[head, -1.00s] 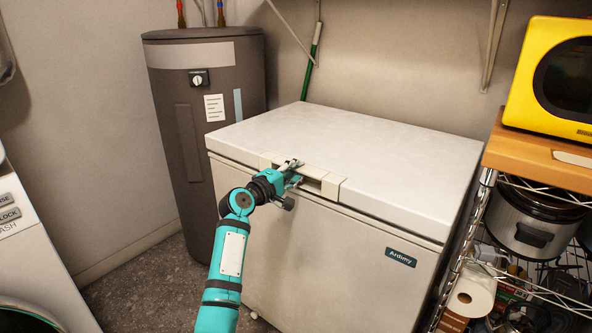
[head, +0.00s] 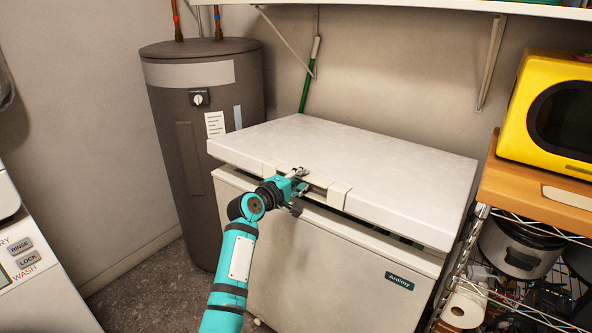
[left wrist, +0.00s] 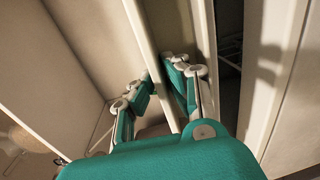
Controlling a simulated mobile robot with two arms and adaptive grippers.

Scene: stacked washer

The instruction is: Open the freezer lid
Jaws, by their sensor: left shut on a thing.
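The white chest freezer (head: 310,265) stands in the middle of the head view. Its lid (head: 350,165) is raised a little, with a dark gap along the front edge. A handle (head: 325,186) sits at the middle of the lid's front edge. My left gripper (head: 297,180) is at this handle, shut on it. In the left wrist view the teal fingers (left wrist: 160,88) stand on either side of the pale handle bar (left wrist: 150,50). The finger pads partly hide the contact. The freezer's inside is hidden. My right gripper is not in view.
A grey water heater (head: 205,130) stands behind left. A wire shelf rack (head: 470,260) with a yellow microwave (head: 555,110) stands close on the right. A white wall shelf (head: 430,6) runs above the freezer. A washer (head: 30,260) is at the left edge.

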